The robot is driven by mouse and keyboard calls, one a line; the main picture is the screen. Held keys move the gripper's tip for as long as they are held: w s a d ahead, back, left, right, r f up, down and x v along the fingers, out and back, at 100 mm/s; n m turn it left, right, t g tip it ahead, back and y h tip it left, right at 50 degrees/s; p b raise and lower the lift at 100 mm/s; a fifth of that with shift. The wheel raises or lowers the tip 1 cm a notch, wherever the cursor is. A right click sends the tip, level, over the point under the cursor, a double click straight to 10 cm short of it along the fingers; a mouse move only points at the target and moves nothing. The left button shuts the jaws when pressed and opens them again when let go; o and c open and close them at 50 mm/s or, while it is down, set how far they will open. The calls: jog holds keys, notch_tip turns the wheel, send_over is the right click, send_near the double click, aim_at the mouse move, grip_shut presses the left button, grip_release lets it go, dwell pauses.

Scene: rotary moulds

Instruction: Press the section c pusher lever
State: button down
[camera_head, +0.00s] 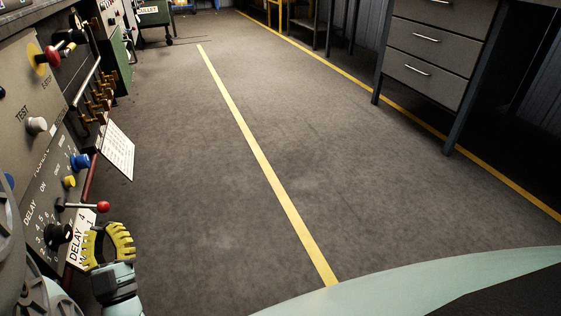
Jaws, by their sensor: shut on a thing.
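A control panel (40,130) runs along the left edge. A lever with a red ball end (103,207) sticks out low on it, pointing right. My gripper (109,230), with yellow ribbed fingers, is just below that red ball, at the lower left. Several brass levers (98,97) stand in a row farther up the panel. No readable label marks any lever as section c.
A red knob (51,54), a white knob (37,125), a blue knob (79,161) and a black dial (58,235) stick out of the panel. A white card (117,150) hangs beside it. Open floor (180,190) lies right; a drawer unit (430,55) stands at upper right.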

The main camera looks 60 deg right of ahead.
jog(key=shift+v, duration=1.3)
